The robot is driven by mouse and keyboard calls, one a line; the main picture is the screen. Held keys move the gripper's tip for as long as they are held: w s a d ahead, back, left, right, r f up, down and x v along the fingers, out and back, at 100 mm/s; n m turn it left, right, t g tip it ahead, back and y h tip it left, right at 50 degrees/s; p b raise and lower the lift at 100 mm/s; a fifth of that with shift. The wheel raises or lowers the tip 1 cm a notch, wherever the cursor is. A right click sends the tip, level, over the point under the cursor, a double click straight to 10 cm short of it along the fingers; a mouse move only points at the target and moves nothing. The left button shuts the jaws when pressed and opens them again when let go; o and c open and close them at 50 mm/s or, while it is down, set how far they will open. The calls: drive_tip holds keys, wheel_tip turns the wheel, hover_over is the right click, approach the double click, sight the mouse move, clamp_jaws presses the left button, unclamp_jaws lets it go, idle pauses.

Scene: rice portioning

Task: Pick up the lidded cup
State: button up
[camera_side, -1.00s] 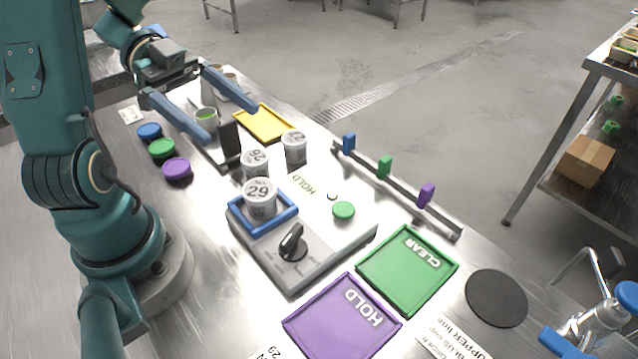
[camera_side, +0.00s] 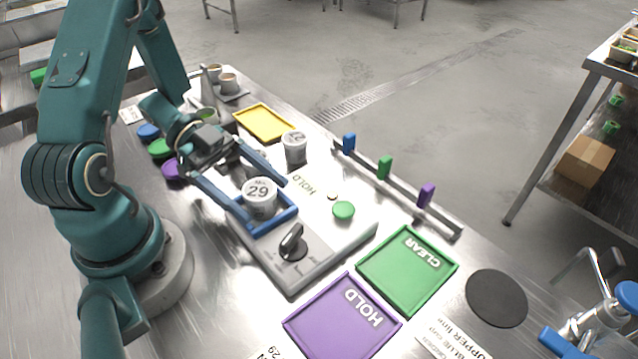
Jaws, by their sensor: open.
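The lidded cup (camera_side: 260,197) is white and grey with 29 on its lid. It stands upright in a blue square holder (camera_side: 277,222) on the grey device with the black knob. My gripper (camera_side: 264,204) is open, with one long blue finger on each side of the cup. The fingers reach in from the upper left. I cannot tell whether either finger touches the cup. Another lidded cup (camera_side: 295,148) stands behind, near the yellow tray.
A grey device (camera_side: 330,250) has a black knob (camera_side: 292,245) and a green button (camera_side: 344,210). A purple HOLD tray (camera_side: 330,325) and green CLEAR tray (camera_side: 400,275) lie in front. A rail with coloured tabs (camera_side: 405,187) runs at the right.

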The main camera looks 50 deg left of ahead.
drive_tip(key=shift+w+d+f, duration=0.1)
drive_tip(key=shift+d+f, duration=0.05)
drive_tip(key=shift+d, duration=0.2)
clamp_jaws()
